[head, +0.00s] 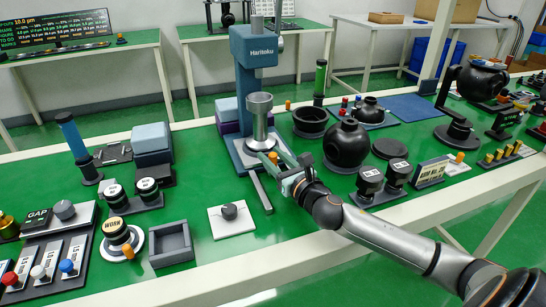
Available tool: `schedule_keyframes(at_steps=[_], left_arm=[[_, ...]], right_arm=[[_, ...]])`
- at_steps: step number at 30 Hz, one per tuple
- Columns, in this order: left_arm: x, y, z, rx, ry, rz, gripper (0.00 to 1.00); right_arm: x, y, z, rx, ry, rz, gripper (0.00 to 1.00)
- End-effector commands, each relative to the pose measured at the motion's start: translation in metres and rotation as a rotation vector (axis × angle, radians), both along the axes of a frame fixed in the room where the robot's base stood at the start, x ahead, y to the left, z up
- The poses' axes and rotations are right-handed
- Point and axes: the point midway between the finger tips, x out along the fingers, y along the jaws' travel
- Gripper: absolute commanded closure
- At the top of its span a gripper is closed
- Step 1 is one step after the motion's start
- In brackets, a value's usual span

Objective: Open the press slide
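The blue-grey press (245,92), with "Haritoku" on its head, stands upright near the middle of the green table. A grey cylinder with a flared top (259,112) stands on its base under the head. A dark grey bar (261,193) sticks out from the base toward the front; I cannot tell whether it is the slide. A small orange knob (273,157) is at the base's right side. My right gripper (286,166) is beside this knob, its fingers small and partly hidden, so touching and opening are unclear. My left gripper is not in view.
A black round gimbal camera (346,144) and two black knobs on a stand (370,181) are close to the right arm. A white plate with a dark knob (231,219) and an empty grey tray (171,244) lie at front left.

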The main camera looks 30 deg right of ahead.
Motion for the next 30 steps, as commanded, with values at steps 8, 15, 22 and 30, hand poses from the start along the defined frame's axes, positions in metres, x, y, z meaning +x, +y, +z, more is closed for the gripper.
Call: schedule_keyframes(at_steps=[8, 15, 22, 30], left_arm=[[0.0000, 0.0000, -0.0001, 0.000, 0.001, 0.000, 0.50], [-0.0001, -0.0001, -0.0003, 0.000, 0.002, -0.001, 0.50], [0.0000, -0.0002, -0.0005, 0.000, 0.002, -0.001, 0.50], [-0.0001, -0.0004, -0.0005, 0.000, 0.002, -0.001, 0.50]], right_arm=[[-0.0002, 0.0000, -0.0001, 0.000, 0.000, 0.000, 0.89], [-0.0002, -0.0001, -0.0001, 0.000, 0.000, 0.000, 1.00], [-0.0002, -0.0001, -0.0001, 0.000, 0.000, 0.000, 1.00], [-0.0002, -0.0001, -0.0001, 0.000, 0.000, 0.000, 1.00]])
